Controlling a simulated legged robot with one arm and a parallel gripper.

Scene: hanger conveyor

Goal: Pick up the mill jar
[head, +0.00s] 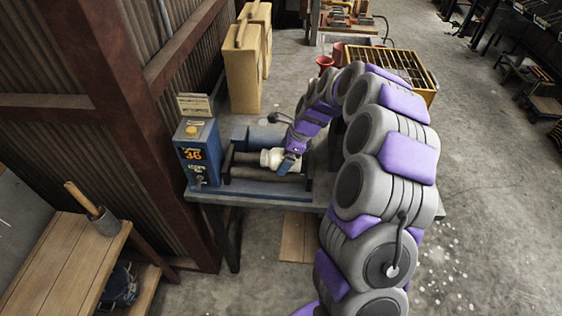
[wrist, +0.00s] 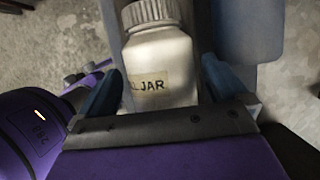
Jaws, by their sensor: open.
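The mill jar (wrist: 160,62) is white with a ribbed lid and a label on which "JAR" can be read. In the head view the jar (head: 270,159) lies on the dark rollers of a blue mill on the table. My gripper (wrist: 160,88) is open, with one blue finger on each side of the jar in the wrist view. I cannot tell whether the fingers touch it. In the head view my gripper (head: 289,160) is at the right end of the jar and hides part of it. The jar's lower end is hidden behind the gripper's edge in the wrist view.
A blue control box (head: 197,152) with an orange display stands left of the rollers (head: 262,176). Tan cases (head: 244,66) stand behind the table. A wooden bench (head: 62,262) is at the lower left. Open concrete floor lies to the right.

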